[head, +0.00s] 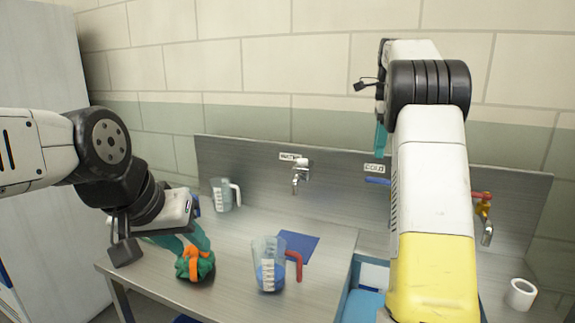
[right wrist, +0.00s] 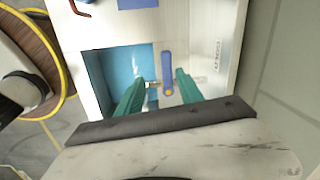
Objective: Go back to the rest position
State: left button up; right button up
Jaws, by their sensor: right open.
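My left gripper (head: 196,262) hangs low over the left part of the metal counter. Its teal fingers are beside or around a teal and orange item (head: 194,264), and I cannot tell where finger ends and item begins. My right arm rises at the right of the head view, and its gripper is mostly hidden behind it, with one teal finger (head: 380,140) showing. In the right wrist view my right gripper (right wrist: 160,82) is open, its two teal fingers apart. A blue tap lever (right wrist: 167,72) shows between them, and no held object is visible.
A clear jug with a red handle (head: 267,262) stands beside a blue square (head: 298,246). A grey jug (head: 222,196) stands behind. Taps (head: 300,176) line the backsplash. A blue sink (right wrist: 125,70) lies below my right gripper.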

jog(key=s+a+r+n+t+y, duration=0.1)
jog(key=s+a+n+t, duration=0.1)
jog(key=s+a+n, duration=0.55)
jog(key=s+a+r+n+t+y, duration=0.15)
jog(key=s+n, duration=0.35)
jog(key=s, duration=0.6)
jog(key=s+a+f+n+t, duration=0.1)
jog(key=s+a+f+n, duration=0.2)
jog(key=s+f+n, duration=0.1)
jog(key=s+a+f+n+t, duration=0.1)
jog(key=s+a+f+n, duration=0.3)
jog(key=s, duration=0.5)
notch_tip(320, 180, down, 2)
jog(key=shift+s+a+n+h, duration=0.15)
jog(key=shift+a+n+h, duration=0.15)
jog(key=shift+n, duration=0.45)
